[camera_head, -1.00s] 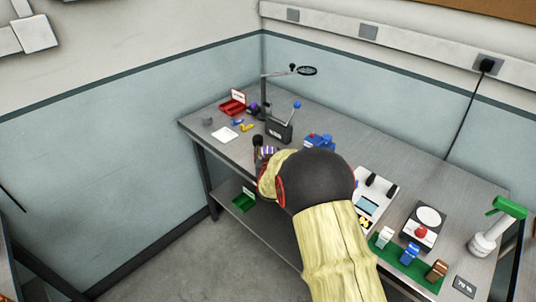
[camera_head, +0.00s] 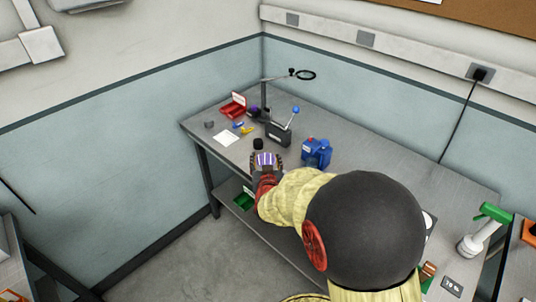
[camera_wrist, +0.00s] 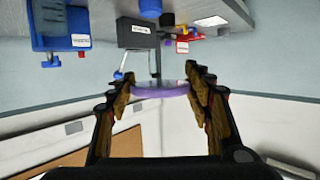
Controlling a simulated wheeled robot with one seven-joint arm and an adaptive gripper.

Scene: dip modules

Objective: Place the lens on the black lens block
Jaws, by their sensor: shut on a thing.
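In the wrist view, which looks upside down, my gripper (camera_wrist: 163,86) is shut on the lens (camera_wrist: 163,91), a thin clear purple-tinted disc seen edge-on between the fingertips. A small black round piece (camera_head: 258,143), probably the lens block, stands on the bench just beyond my gripper.
A black lever press (camera_head: 279,133) with a blue knob and a blue machine (camera_head: 316,153) stand beyond my gripper. A red box (camera_head: 234,106), a white sheet (camera_head: 227,138) and a ring magnifier stand (camera_head: 264,95) are farther back.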

